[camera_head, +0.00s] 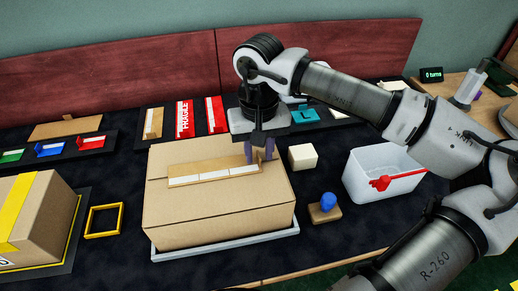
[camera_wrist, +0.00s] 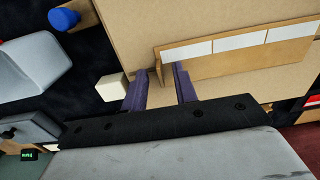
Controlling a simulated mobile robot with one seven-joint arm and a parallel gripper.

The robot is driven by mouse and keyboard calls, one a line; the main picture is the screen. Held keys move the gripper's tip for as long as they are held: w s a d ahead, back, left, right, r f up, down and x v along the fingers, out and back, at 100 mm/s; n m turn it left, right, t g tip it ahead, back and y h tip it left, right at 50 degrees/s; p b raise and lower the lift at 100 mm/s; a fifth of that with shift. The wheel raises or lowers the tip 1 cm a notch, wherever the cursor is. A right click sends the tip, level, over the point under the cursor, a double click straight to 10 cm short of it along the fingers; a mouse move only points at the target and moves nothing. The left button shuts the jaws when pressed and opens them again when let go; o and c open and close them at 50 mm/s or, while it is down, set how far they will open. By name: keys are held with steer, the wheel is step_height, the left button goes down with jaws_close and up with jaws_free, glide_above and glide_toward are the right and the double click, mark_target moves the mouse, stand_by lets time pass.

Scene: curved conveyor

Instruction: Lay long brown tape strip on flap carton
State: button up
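The flap carton (camera_head: 220,205) stands on a light grey tray (camera_head: 226,249) in the middle of the table. The long brown tape strip (camera_head: 205,165), with white segments along its front edge, lies across the carton's top. In the wrist view the strip (camera_wrist: 238,61) runs right from near my fingers, above the carton top (camera_wrist: 190,20). My gripper (camera_head: 260,150) is over the strip's right end in the head view, pointing down. Its purple fingers (camera_wrist: 160,88) are apart, with the strip's end between or beside them. I cannot tell whether they touch it.
A cream cube (camera_head: 302,156) and a blue-knobbed block (camera_head: 325,208) stand right of the carton. A yellow frame (camera_head: 104,220) and another carton (camera_head: 35,220) are left. Red strips (camera_head: 184,119) lie behind.

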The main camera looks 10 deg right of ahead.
step_height(320, 180, up, 14)
stand_by(0.4)
steer(key=shift+f, duration=0.1)
